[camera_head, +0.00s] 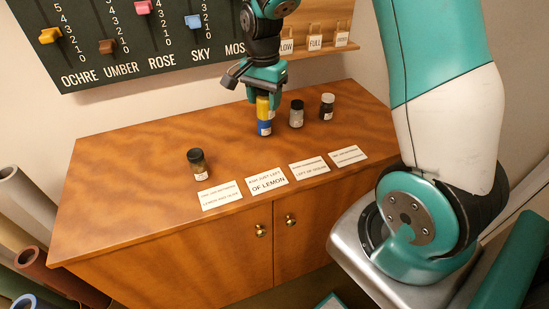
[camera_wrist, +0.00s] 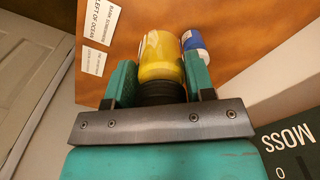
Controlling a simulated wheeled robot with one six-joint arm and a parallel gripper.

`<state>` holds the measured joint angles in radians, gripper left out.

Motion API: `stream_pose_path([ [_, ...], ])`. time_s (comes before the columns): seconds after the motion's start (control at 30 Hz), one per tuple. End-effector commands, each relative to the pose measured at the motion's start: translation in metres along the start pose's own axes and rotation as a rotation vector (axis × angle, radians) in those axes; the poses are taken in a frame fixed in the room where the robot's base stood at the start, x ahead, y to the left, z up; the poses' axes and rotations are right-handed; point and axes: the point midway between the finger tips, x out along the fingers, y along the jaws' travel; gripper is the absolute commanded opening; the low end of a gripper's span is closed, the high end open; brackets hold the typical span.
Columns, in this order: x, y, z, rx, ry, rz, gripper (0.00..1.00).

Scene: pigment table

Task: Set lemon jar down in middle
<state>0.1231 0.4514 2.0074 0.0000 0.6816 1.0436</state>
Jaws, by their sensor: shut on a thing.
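The lemon jar (camera_head: 262,105) is yellow with a black cap. My gripper (camera_head: 262,92) is shut on it from above, near the back of the wooden table (camera_head: 130,190). In the wrist view, the yellow jar (camera_wrist: 160,60) is between the two green fingers, with its dark cap near the palm. A blue jar (camera_head: 264,128) with a white label shows just below the yellow jar in the head view. It shows beside the yellow one in the wrist view (camera_wrist: 194,42). I cannot tell whether the two jars touch.
A grey jar (camera_head: 297,116) and a dark jar (camera_head: 327,107) stand right of the gripper. An olive jar (camera_head: 198,165) stands front left. Several cards, one reading OF LEMON (camera_head: 267,181), lie along the front edge. The table's left part is clear. A slider board (camera_head: 130,45) hangs behind.

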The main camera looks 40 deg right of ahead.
Motion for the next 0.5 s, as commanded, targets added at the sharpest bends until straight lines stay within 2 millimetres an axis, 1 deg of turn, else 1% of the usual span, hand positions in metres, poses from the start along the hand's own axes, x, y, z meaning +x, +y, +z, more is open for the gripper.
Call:
stream_pose_path([
  [0.03,-0.013,0.004,-0.006,0.129,0.004,-0.007,0.23],
  [0.1,-0.03,0.009,-0.011,0.304,0.003,-0.006,0.23],
  [0.2,-0.049,0.016,-0.015,0.498,0.001,-0.003,0.23],
  [0.3,-0.061,0.021,-0.018,0.62,0.0,-0.002,0.23],
  [0.37,-0.063,0.023,-0.018,0.661,0.0,0.001,0.23],
  [0.4,-0.061,0.024,-0.018,0.677,-0.001,0.003,0.23],
  [0.47,-0.053,0.024,-0.018,0.688,-0.002,0.006,0.23],
  [0.5,-0.044,0.024,-0.018,0.69,-0.002,0.007,0.23],
])
